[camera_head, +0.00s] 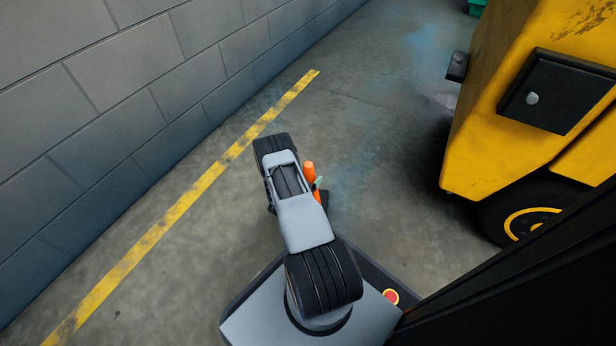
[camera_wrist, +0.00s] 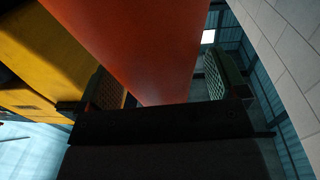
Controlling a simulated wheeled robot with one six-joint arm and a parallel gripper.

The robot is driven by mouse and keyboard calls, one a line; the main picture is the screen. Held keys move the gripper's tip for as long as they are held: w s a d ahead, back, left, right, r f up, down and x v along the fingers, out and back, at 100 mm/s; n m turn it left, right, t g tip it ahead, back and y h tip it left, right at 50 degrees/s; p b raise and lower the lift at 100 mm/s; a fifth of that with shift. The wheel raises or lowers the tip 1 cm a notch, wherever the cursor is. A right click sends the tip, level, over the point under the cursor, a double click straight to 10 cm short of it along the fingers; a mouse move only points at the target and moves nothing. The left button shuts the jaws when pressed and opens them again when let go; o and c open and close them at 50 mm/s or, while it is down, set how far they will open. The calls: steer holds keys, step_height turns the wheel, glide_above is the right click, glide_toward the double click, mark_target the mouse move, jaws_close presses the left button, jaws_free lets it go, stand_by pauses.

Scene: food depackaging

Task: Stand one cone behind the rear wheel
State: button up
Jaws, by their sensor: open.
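An orange cone (camera_head: 309,171) shows in the head view beside my arm, partly hidden by it. In the wrist view the cone (camera_wrist: 140,40) is large and close, tapering toward my gripper (camera_wrist: 163,78). The two dark fingers are apart, one on each side of the cone's narrow end; I cannot tell whether they touch it. In the head view my gripper (camera_head: 318,184) is mostly hidden by the arm and cone. A black wheel with a yellow rim (camera_head: 530,224) sits under the yellow vehicle (camera_head: 490,145) at the right, partly cut off by a dark edge.
A grey block wall (camera_head: 130,90) runs along the left, with a yellow floor line (camera_head: 185,203) beside it. Bare concrete floor (camera_head: 390,215) lies between my arm and the vehicle. A green object (camera_head: 476,6) is at the far top.

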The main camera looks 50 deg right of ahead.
steer(key=s+a+p, duration=0.2)
steer(key=a+p, duration=0.2)
steer(key=a, duration=0.8)
steer(key=w+a+r+n+t+y, duration=0.25)
steer(key=w+a+r+y, duration=0.25)
steer(key=w+r, duration=0.4)
steer(key=w+a+r+n+t+y, duration=0.2)
steer(key=w+a+r+t+y, duration=0.15)
steer(key=w+r+y, duration=0.4)
steer(key=s+a+r+n+y, duration=0.1)
steer(key=a+r+n+y, duration=0.35)
steer(key=a+r, duration=0.65)
steer(key=s+a+r+n+g, duration=0.1)
steer(key=s+r+n+g, duration=0.2)
steer(key=s, duration=0.9)
steer(key=s+a+r+n+g, duration=0.1)
steer(key=s+r+n+g, duration=0.2)
steer(key=s+r, duration=0.5)
steer(key=s+n, duration=0.1)
steer(key=s, duration=0.2)
steer(key=shift+s+a+r+y, duration=0.4)
